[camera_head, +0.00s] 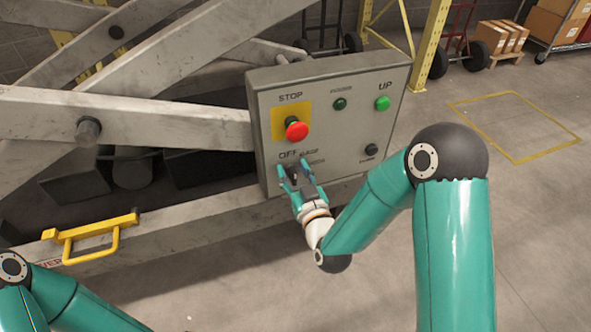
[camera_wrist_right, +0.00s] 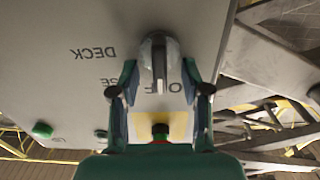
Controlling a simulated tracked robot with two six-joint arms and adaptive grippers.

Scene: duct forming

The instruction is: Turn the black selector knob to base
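The selector knob (camera_wrist_right: 158,60) is on the grey control panel (camera_head: 350,85). In the right wrist view, which is upside down, its narrow handle lies over the OFF lettering, with BASE partly hidden and DECK beside it. My right gripper (camera_head: 295,169) is at the panel's lower left, in front of the knob. In the wrist view, the right gripper's (camera_wrist_right: 159,74) two fingers are apart, one on each side of the handle, with gaps visible. In the head view the fingers largely hide the knob. My left gripper is out of view; only part of its arm shows at lower left.
A red stop button (camera_head: 296,130) on a yellow plate sits just above the selector. A green UP button (camera_head: 383,103), a small green lamp (camera_head: 340,104) and a small black knob (camera_head: 371,150) are further right. Grey lift beams (camera_head: 170,120) stand left of the panel.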

